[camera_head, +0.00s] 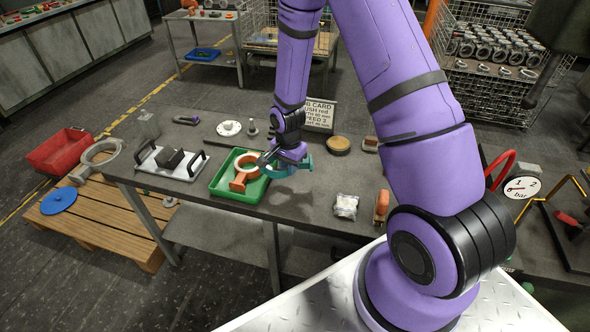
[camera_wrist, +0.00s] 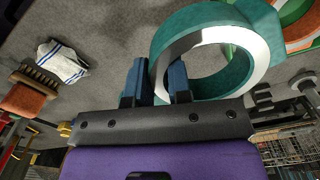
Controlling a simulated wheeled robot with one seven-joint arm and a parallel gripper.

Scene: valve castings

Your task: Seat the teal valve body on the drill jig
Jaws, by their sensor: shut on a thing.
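The teal valve body (camera_head: 304,163) is a thick ring with a bright machined face; it also shows large in the wrist view (camera_wrist: 232,82). My gripper (camera_head: 272,161) is shut on the ring's wall, with one blue finger on each side of it in the wrist view (camera_wrist: 158,76). The ring appears held above the bench at the right edge of the green tray; its exact height is hard to tell. What looks like the drill jig, a pale plate (camera_head: 150,166) with a dark block and two black handles, stands left of the tray. My wrist hides part of the ring.
The green tray (camera_head: 223,187) holds an orange casting (camera_head: 240,178). A white flanged disc (camera_head: 229,128) and a small post stand behind it. A sign, a round tan-topped tin (camera_head: 339,144), a cloth (camera_head: 345,206) and a brush (camera_head: 381,205) lie to the right. Bare bench lies in front of the tin.

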